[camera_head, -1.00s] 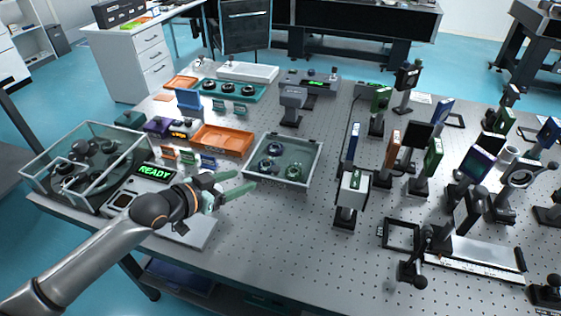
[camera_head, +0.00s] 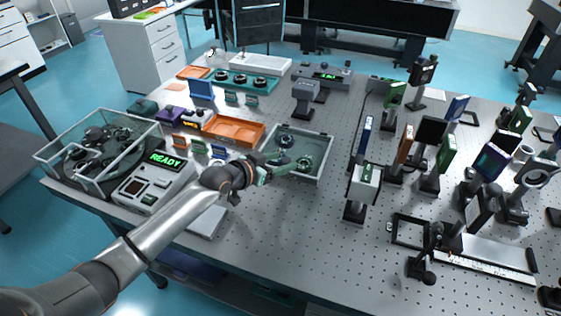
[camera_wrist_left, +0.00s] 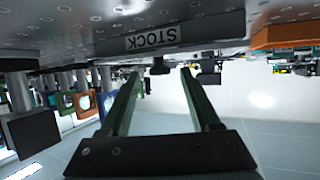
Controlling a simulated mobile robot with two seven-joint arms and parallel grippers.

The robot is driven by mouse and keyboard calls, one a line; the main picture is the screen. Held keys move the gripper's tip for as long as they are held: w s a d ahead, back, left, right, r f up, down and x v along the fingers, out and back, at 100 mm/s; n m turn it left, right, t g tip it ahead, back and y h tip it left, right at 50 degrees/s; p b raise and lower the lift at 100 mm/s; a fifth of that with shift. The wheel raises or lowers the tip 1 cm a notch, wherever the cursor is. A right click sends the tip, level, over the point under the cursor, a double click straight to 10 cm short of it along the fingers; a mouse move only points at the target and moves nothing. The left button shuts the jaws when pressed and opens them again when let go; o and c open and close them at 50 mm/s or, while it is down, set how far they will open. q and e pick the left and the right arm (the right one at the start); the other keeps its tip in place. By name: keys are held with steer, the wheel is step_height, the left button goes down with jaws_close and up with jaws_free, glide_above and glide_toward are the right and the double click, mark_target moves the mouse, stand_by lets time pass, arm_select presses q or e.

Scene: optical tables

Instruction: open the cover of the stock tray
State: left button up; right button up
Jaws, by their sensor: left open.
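The stock tray (camera_head: 325,158) is a shallow grey-rimmed box in mid table with a clear, closed-looking cover and dark round parts inside. In the left wrist view its dark front wall reads STOCK (camera_wrist_left: 151,38), upside down. A small dark knob (camera_wrist_left: 160,66) juts from the tray there, between the fingertips in the picture; I cannot tell whether they touch it. My left gripper (camera_head: 284,164) is open, its green fingers over the tray's front left part in the head view. It also shows in the left wrist view (camera_wrist_left: 161,74). My right gripper is not seen.
An orange tray (camera_head: 262,131) lies just left of the stock tray. A glass-walled box (camera_head: 66,174) and a READY device (camera_head: 140,190) stand farther left. A post-mounted block (camera_head: 367,176) and several optics stand to the right.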

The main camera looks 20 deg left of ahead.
arm_select(q)
steer(key=shift+w, duration=0.1)
steer(key=shift+c, duration=0.3)
jaws_close()
stand_by(1.1)
